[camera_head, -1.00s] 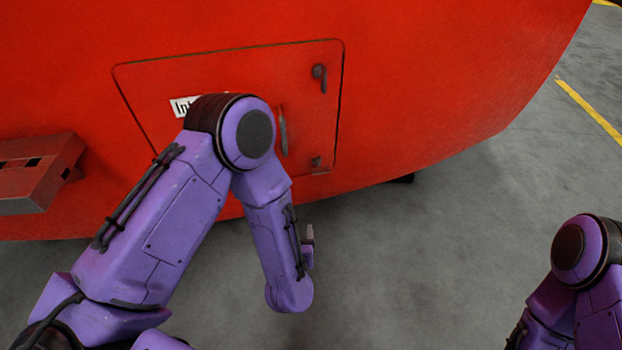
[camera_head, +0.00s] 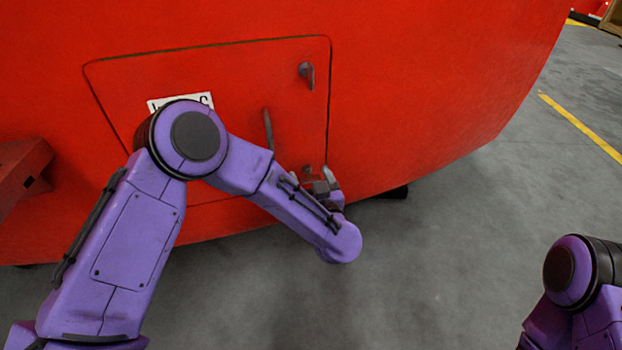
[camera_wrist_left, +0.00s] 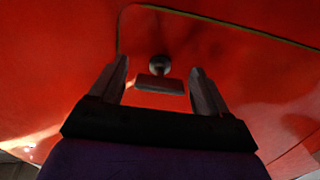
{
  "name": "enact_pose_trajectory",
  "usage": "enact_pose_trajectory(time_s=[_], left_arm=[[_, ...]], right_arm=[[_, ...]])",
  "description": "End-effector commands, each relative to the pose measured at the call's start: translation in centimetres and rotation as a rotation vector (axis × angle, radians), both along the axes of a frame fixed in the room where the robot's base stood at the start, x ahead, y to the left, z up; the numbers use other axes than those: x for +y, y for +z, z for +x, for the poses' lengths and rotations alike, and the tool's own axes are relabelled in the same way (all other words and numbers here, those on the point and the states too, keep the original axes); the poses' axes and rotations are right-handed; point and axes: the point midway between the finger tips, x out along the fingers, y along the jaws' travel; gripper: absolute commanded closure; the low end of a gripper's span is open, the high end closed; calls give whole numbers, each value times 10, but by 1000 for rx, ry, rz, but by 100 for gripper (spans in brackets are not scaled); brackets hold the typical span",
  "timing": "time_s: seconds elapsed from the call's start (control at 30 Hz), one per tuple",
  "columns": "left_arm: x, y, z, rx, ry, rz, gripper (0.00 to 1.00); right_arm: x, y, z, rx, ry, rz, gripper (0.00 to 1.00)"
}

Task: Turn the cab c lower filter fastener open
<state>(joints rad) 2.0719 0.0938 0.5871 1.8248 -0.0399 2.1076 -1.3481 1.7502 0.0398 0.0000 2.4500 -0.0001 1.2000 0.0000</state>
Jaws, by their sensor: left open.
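The lower filter fastener (camera_head: 307,169) is a small dark latch at the bottom right corner of the red hatch (camera_head: 225,70) in the head view, partly covered by my gripper. In the left wrist view, the fastener (camera_wrist_left: 160,86) shows a round knob with a flat bar lying crosswise below it. My left gripper (camera_head: 327,178) is right at the fastener. In the wrist view, its fingers (camera_wrist_left: 160,68) are apart, one on each side of the bar, with nothing clamped. I cannot tell whether they touch it. My right gripper is outside the view.
The upper fastener (camera_head: 307,74) hangs downward at the hatch's top right. A grey handle (camera_head: 268,128) stands left of the lower fastener. A white label (camera_head: 180,102) is partly hidden by my left elbow. A red block (camera_head: 20,170) juts out at left.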

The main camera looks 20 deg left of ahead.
Motion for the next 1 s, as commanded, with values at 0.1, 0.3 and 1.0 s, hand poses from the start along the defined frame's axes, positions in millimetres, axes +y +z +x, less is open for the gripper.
enact_pose_trajectory(time_s=[0.1,0.3,1.0], left_arm=[[0,0,0,0,0,0,23],[0,0,0,0,0,0,76],[-1,1,-1,-145,-2,-216,79]], right_arm=[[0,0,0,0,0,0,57],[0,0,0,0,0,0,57],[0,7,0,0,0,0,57]])
